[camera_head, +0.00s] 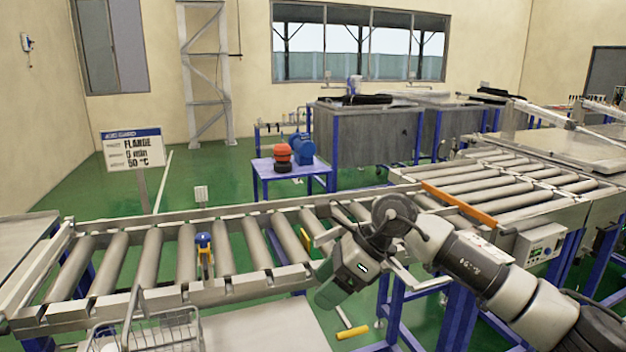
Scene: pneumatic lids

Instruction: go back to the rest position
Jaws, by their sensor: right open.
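My right gripper (335,283) is in front of the roller conveyor (228,250), near the middle of the picture, with its arm coming in from the lower right. It is open, and I see nothing held in it. Its body hides part of the conveyor's near rail. My left gripper does not show.
A small blue and yellow part (204,250) is on the conveyor, left of the gripper. A wire basket (150,332) is at the lower left. A control box (541,245) is at the right. Grey tanks (365,135) and a sign (134,150) stand behind.

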